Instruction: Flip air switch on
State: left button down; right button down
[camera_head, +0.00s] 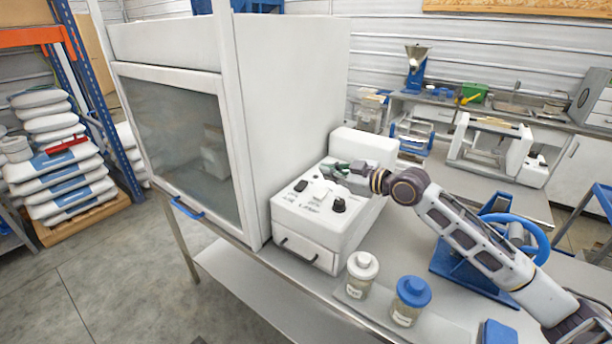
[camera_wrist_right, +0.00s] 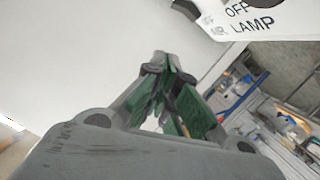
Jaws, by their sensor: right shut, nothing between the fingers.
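A white control box (camera_head: 318,217) stands on the bench beside the glass-fronted cabinet, with AIR and LAMP lettering on its sloped top. A black switch (camera_head: 301,186) is on the left of that top, near the AIR lettering; whether it is on or off is too small to tell. A black knob (camera_head: 339,205) is on the right. My right gripper (camera_head: 338,171), with green finger pads, is over the back of the box top, shut and empty. In the right wrist view its fingers (camera_wrist_right: 163,65) meet, and the lettered panel (camera_wrist_right: 270,12) shows at the top right. My left gripper is out of view.
The cabinet (camera_head: 292,100) rises close on the left of the box. Two jars, white-lidded (camera_head: 361,272) and blue-lidded (camera_head: 410,300), stand in front right. A blue wheel (camera_head: 530,236) is beyond my right forearm.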

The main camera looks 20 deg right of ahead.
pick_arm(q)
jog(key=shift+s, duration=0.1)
pick_arm(e)
jog(key=shift+w, duration=0.1)
jog(key=p, duration=0.2)
send_over(301, 185)
jog(key=s, duration=0.3)
jog(key=shift+w+d+f, duration=0.1)
jog(key=shift+d+f, duration=0.15)
jog(key=shift+f, duration=0.25)
jog(key=shift+w+d+f, duration=0.1)
jog(key=shift+d+f, duration=0.1)
jog(key=shift+f, duration=0.25)
jog(key=shift+w+d+f+p, duration=0.1)
jog(key=shift+w+f+p, duration=0.2)
jog(key=shift+f, duration=0.4)
jog(key=shift+w+f+p, duration=0.1)
jog(key=shift+w+f, duration=0.3)
jog(key=shift+f, duration=0.3)
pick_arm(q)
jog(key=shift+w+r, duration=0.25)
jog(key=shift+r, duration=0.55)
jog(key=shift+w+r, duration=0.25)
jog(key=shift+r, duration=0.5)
pick_arm(e)
jog(key=shift+w+d+f, duration=0.15)
jog(key=shift+d+f, duration=0.05)
jog(key=shift+f, duration=0.5)
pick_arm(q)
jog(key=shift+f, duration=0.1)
